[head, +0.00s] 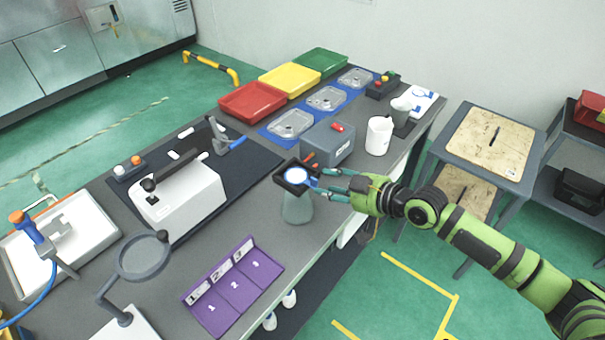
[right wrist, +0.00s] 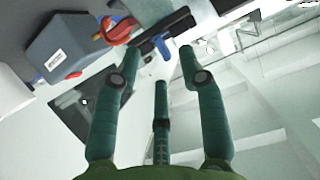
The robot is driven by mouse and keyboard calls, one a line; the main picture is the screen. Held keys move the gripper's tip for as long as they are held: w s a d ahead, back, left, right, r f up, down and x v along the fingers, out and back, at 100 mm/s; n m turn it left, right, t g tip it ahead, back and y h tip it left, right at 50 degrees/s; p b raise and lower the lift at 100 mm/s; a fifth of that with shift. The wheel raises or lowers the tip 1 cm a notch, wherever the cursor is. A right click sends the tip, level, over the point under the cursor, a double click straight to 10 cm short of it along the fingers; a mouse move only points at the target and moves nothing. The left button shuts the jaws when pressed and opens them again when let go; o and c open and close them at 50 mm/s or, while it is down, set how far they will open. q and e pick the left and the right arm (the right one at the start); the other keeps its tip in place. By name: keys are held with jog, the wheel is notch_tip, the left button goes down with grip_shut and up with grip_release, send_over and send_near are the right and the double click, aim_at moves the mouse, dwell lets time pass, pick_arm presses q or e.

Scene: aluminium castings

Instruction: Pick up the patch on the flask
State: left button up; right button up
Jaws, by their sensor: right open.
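A pale grey-green flask (head: 297,209) stands near the front edge of the bench. At its top is a dark square piece (head: 283,181) with a white, blue-rimmed round face, which I take for the patch (head: 296,176). I cannot tell how it rests on the flask. My right gripper (head: 318,182) reaches in from the right, its fingertips close beside the patch. Whether they touch is unclear. In the right wrist view its three fingers (right wrist: 158,62) are spread, with nothing between them. A dark bar with a blue part (right wrist: 162,47) shows beyond the tips. My left gripper is out of view.
A grey box (head: 328,142) with a red part on it stands just behind the flask. A white cup (head: 379,136) is to its right. Red (head: 252,99), yellow and green trays lie farther back. A purple numbered holder (head: 233,286) lies in front left. Bare bench lies left of the flask.

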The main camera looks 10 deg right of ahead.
aim_at(305, 180)
jog(key=x, duration=0.3)
jog(key=shift+w+a+f+p, duration=0.1)
jog(key=shift+w+a+p, duration=0.1)
jog(key=shift+p, duration=0.15)
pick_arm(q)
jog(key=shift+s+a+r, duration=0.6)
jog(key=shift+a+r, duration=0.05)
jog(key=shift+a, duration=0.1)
pick_arm(e)
jog(key=shift+s, duration=0.15)
grip_shut()
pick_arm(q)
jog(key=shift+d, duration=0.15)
